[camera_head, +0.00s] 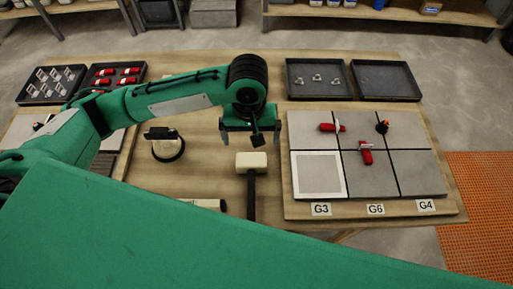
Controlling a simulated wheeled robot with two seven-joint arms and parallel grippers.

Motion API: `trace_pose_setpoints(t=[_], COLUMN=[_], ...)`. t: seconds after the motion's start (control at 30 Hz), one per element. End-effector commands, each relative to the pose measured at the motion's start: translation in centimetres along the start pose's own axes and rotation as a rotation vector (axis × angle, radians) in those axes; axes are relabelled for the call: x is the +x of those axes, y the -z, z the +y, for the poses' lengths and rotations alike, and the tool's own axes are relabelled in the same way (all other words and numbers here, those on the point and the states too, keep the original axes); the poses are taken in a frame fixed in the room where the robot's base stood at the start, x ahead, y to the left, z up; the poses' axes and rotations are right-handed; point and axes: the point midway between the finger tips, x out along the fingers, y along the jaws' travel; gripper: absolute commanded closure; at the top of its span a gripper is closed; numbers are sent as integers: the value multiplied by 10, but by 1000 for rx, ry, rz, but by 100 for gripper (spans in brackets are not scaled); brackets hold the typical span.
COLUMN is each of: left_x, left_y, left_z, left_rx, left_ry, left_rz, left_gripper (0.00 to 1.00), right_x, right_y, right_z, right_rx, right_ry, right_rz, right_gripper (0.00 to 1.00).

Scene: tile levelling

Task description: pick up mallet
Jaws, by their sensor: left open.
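The mallet has a cream-coloured head (251,162) and a dark handle (251,198). It lies on the wooden table, with the handle pointing toward me. My left gripper (252,139) is open and empty, just beyond the mallet head in the picture. Its fingers point down and are spread apart, and I see no contact with the mallet. I cannot tell the exact height of the fingers above the table. My right gripper does not show.
A tiled board (302,212) with red clips and labels G3, G6 and G4 lies to the right. Dark trays (385,96) stand behind it, and other trays (22,101) stand at the left. A round dark-rimmed tool (167,148) lies left of the mallet.

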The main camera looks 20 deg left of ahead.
Motion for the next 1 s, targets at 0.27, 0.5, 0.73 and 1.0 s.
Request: trace_pose_setpoints(t=[0.27, 0.5, 0.73, 1.0], left_x=[37, 77, 93, 132], left_y=[0, 0, 0, -1], left_z=[-2, -1, -1, -2], left_rx=[-4, -2, -2, -1], left_ry=[5, 3, 3, 3], left_rz=[-3, -1, 0, -1], left_gripper=[0, 0, 0, 0], right_x=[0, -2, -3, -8], right_y=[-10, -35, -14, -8], right_z=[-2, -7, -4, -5], right_rx=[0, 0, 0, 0], right_ry=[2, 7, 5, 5], right_rz=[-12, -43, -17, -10], right_gripper=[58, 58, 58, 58])
